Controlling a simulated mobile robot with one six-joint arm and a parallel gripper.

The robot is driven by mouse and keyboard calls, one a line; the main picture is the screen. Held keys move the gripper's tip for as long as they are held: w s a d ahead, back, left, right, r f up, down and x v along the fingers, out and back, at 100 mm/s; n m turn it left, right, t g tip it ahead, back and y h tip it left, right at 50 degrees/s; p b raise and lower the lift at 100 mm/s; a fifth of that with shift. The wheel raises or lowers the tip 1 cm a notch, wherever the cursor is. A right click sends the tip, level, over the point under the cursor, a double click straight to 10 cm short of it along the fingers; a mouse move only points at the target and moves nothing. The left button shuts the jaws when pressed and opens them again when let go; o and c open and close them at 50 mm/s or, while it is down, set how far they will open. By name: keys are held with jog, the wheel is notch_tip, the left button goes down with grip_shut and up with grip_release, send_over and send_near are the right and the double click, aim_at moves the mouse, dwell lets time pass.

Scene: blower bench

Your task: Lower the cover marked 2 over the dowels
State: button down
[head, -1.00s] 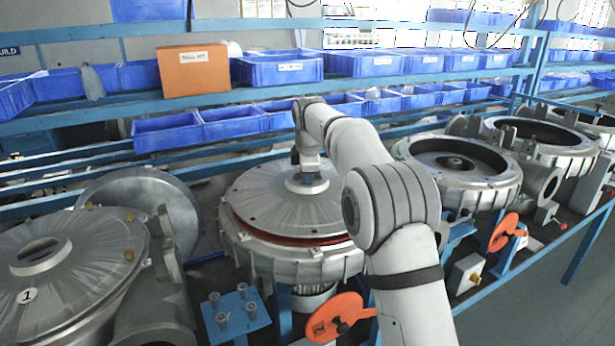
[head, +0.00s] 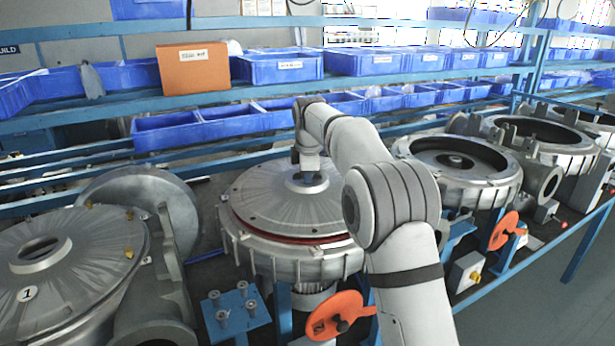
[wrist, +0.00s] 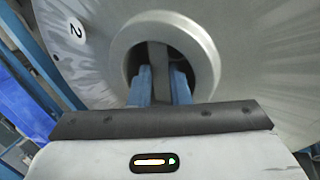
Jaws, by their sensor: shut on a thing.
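The cover marked 2 (head: 280,207) is a round grey metal disc with a raised hub in its middle. In the wrist view the "2" label (wrist: 79,33) shows at upper left on the cover (wrist: 255,50). My gripper (head: 307,172) reaches down into the hub. In the wrist view its blue fingers (wrist: 160,85) are inside the hub opening, shut on a dark bar of the cover. The cover is above the round finned housing (head: 290,262), with a red ring (head: 285,234) between them at the front. I cannot make out the dowels or tell whether the cover touches the ring.
A cover marked 1 (head: 90,240) lies on a housing at left. Open housings (head: 460,175) stand at right. Orange handwheels (head: 335,315) and a blue block with bolts (head: 235,310) are in front. Blue bins (head: 280,68) and an orange-brown box (head: 193,68) fill the shelves behind.

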jog(key=shift+f, duration=0.15)
dwell(0.8)
jog(key=c, duration=1.5)
grip_release()
jog(key=shift+o, duration=1.1)
jog(key=shift+f, duration=0.1)
jog(key=shift+s+f, duration=0.1)
jog(key=shift+f, duration=0.1)
jog(key=b+v, duration=0.1)
jog(key=v, duration=0.7)
